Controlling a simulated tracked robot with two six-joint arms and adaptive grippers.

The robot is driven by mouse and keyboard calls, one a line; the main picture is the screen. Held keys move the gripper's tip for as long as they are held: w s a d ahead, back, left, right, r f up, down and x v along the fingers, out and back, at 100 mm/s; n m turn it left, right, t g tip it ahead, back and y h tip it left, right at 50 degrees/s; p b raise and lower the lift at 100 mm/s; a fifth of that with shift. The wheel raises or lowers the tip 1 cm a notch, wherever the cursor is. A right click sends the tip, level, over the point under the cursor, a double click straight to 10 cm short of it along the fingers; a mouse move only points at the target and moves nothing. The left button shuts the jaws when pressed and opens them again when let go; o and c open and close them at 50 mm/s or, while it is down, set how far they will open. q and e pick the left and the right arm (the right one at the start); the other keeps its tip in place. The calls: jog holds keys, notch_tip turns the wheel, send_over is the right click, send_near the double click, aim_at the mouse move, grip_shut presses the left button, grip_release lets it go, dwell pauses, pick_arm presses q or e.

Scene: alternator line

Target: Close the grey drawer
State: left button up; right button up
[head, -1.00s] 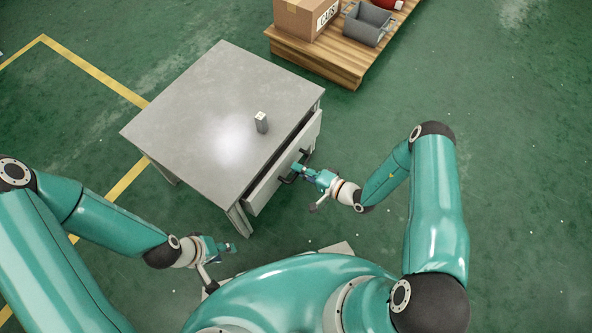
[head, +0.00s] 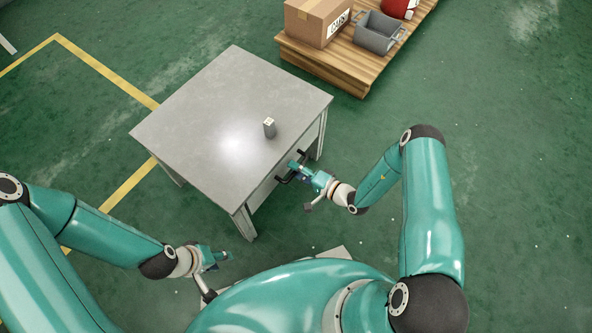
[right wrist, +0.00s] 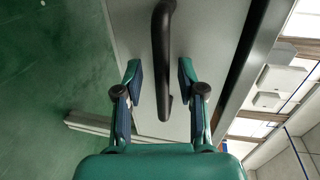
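The grey drawer's front (head: 264,190) sits under the near right edge of the grey table (head: 205,165), with little or none of it standing out in the head view. I cannot tell whether it is fully flush. Its black bar handle (right wrist: 163,55) lies between the fingers of my right gripper (right wrist: 160,78), which are spread with gaps on both sides. In the head view my right gripper (head: 297,170) is at the handle. My left gripper (head: 224,257) hangs away from the table at the lower left, too small to read its fingers.
A small grey block (head: 269,129) stands on the tabletop near the drawer side. A wooden pallet (head: 330,72) behind carries a cardboard box (head: 312,22), a grey bin (head: 378,33) and a red object (head: 398,8). The green floor to the right is clear.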

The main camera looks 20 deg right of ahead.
jog(key=v, duration=1.2)
jog(key=shift+a, duration=0.1)
jog(key=s+a+r+n+g+y, duration=0.2)
jog(key=s+a+n+g+y, duration=0.15)
jog(key=s+a+g, duration=0.45)
jog(key=s+a+f+n+g+h, duration=0.1)
jog(key=s+n+g+h, duration=0.45)
jog(key=s+g, duration=0.3)
jog(key=w+a+r+t+h, duration=0.2)
jog(key=w+r+t+h, duration=0.15)
jog(key=w, duration=0.25)
notch_tip(320, 180, up, 29)
jog(key=p, duration=3)
jog(key=shift+s+r+t+y, duration=0.2)
jog(key=shift+s+t+y, duration=0.1)
jog(key=shift+y, duration=0.05)
